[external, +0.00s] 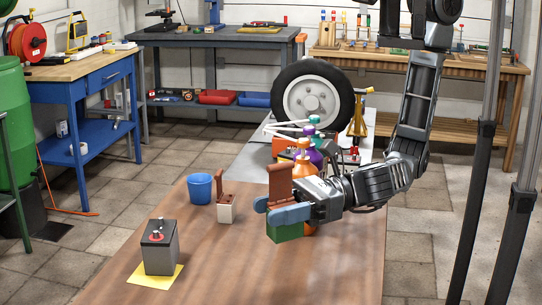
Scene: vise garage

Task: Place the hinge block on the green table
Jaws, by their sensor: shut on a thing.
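My gripper (279,209), with blue fingers, is shut on a hinge block (281,182) with an upright brown top and a green lower block (286,232). It holds the block over the right part of the brown wooden table; whether the block touches the surface is hard to tell. A similar brown-topped piece with a cream base (225,213) stands to the left on the same table. A green metal frame (14,190) shows at the left edge, mostly cut off; I cannot tell if it is the green table.
On the brown table (215,265) are a blue cup (200,188) and a grey battery (159,248) on a yellow sheet (170,280). Orange and purple bottles (308,165) and a wheel (311,100) stand behind my gripper. The table's front middle is clear. Dark posts (484,150) stand at right.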

